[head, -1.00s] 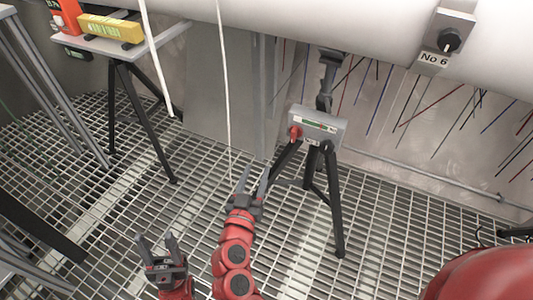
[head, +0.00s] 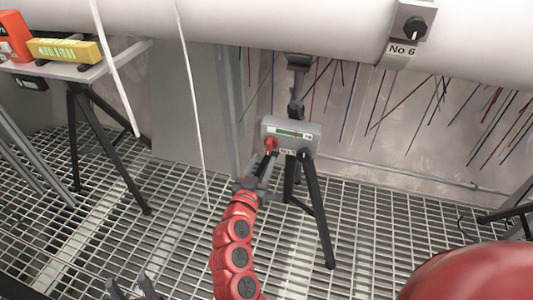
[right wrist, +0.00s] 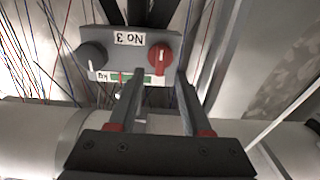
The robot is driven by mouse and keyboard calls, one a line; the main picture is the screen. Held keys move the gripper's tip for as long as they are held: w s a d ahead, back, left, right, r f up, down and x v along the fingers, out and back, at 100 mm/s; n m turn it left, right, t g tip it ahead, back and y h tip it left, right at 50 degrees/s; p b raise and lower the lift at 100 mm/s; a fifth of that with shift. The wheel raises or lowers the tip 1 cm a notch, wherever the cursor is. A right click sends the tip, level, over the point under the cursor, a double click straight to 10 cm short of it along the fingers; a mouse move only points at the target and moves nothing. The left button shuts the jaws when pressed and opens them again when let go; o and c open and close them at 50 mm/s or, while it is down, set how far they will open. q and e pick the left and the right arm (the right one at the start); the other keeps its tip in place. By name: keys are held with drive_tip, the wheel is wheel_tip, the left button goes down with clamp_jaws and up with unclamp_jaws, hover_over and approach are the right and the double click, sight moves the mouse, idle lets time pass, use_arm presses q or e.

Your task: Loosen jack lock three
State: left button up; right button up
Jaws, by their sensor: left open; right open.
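The jack box (head: 290,137) is grey, with a red knob (head: 271,144) on its left and a green gauge strip, on a black tripod under the white pipe. In the right wrist view the box (right wrist: 117,40) appears upside down, labelled No 3, with the red knob (right wrist: 160,59) and a dark grey knob (right wrist: 92,55). My right gripper (head: 258,167) is open just below the red knob; in the wrist view its fingertips (right wrist: 162,74) lie either side of the knob's lower edge. Contact cannot be told. My left gripper (head: 134,286) is open and empty at the bottom.
A second unit labelled No 6 (head: 411,28) hangs on the large white pipe (head: 320,30). A table (head: 85,70) at the left bears a yellow level (head: 65,50) and an orange device (head: 14,38). White cords hang in front. The grating floor (head: 180,240) is mostly clear.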

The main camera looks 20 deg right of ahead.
sight(268, 149)
drive_tip(key=shift+x, duration=2.25)
clamp_jaws()
